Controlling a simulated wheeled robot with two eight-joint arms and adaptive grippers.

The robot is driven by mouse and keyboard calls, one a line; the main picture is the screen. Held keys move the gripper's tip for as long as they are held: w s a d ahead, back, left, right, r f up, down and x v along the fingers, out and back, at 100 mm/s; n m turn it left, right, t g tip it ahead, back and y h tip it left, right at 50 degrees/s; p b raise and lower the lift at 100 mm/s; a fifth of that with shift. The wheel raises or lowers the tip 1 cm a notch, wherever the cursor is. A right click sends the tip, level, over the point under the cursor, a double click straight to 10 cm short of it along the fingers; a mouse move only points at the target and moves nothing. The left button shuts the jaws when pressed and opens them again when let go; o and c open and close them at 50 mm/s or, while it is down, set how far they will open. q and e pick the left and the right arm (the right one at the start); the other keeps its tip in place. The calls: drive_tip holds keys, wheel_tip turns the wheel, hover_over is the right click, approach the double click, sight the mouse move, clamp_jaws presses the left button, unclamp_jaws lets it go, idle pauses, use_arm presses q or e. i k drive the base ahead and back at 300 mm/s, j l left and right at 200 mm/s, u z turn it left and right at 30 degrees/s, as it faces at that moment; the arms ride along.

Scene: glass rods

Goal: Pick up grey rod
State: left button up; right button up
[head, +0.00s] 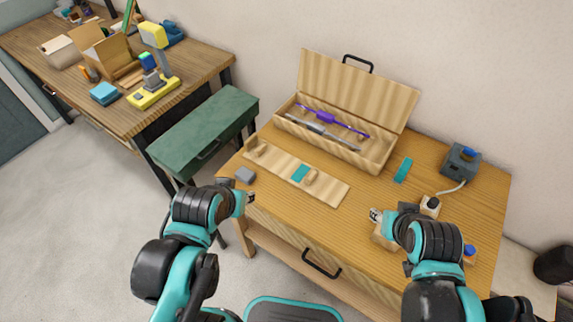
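The grey rod (323,131) lies slanted inside an open wooden box (372,162) at the back of the table. A purple rod (332,119) lies just behind it, at a similar slant. My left gripper (251,198) is at the table's left front edge, well apart from the box. My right gripper (375,215) is over the front right of the table, also apart from the rods. Both grippers are small in view, so their finger opening is unclear. No rod is seen in either gripper.
A wooden board (327,188) with raised supports and a teal patch lies before the box. The raised lid (356,88) stands behind it. A teal block (403,170) and a grey device with a blue button (461,161) are right.

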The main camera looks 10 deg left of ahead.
sight(318, 129)
drive_tip(key=j+z, duration=0.15)
drive_tip(key=j, duration=0.25)
drive_tip(key=k+j+z, duration=0.2)
drive_tip(key=j, duration=0.2)
drive_tip(key=j+z, duration=0.15)
drive_tip(key=j, duration=0.9)
drive_tip(key=i+l+u, duration=0.1)
drive_tip(key=u, duration=0.25)
drive_tip(key=i+l+u, duration=0.1)
drive_tip(key=u, duration=0.25)
